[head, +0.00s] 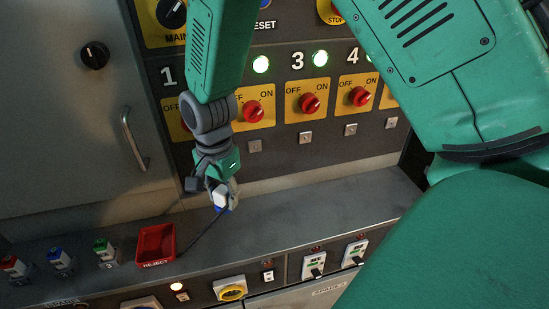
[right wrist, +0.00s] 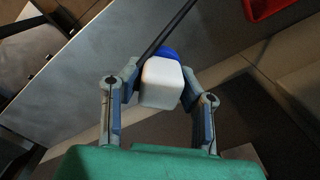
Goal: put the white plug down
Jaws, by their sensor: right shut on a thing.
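The white plug (head: 220,198) has a blue end and a black cable. My right gripper (head: 226,192) is shut on it, just over the grey ledge (head: 330,200). In the right wrist view the white plug (right wrist: 160,82) sits between the two fingers of the right gripper (right wrist: 158,90), with its blue end facing away from the palm. I cannot tell whether the plug touches the ledge. My left gripper is not in view.
A red tray marked REJECT (head: 157,243) stands on the ledge left of the plug. Plugs with red (head: 14,265), blue (head: 60,258) and green (head: 103,248) parts stand further left. A switch panel (head: 285,95) rises behind. The ledge right of the gripper is clear.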

